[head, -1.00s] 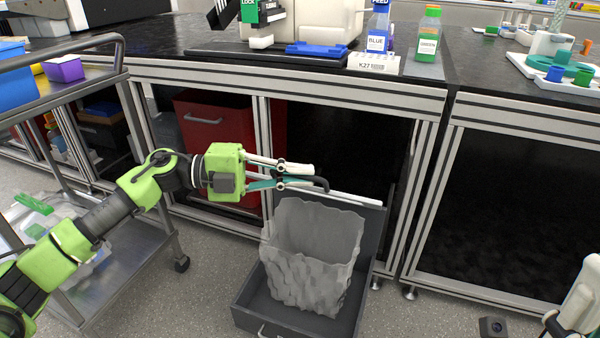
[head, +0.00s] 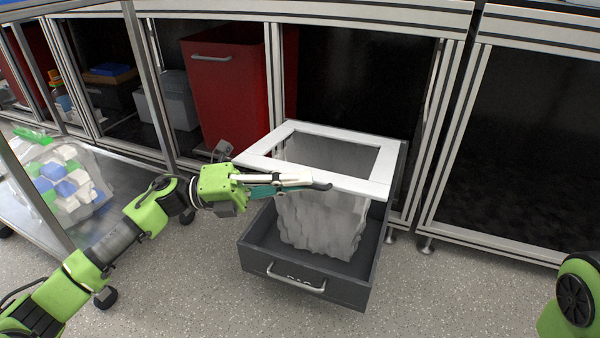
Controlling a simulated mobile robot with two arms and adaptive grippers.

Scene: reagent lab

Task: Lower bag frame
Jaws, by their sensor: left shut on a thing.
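The white rectangular bag frame (head: 340,184) lies roughly level around the upper part of the translucent grey bag (head: 322,222). The bag stands in the dark grey pulled-out drawer (head: 262,258). My left gripper (head: 305,184) comes in from the left and is shut on the near left side of the frame. Its fingers cover part of that near edge. I cannot tell whether the frame rests on anything below. Only a green part of my right arm shows at the lower right; its gripper is out of view.
A red bin (head: 225,85) stands under the bench behind the drawer. A bench leg (head: 445,130) rises to the right. A metal cart (head: 110,160) with a clear bag of colored pieces (head: 70,185) stands at the left. The floor in front of the drawer is clear.

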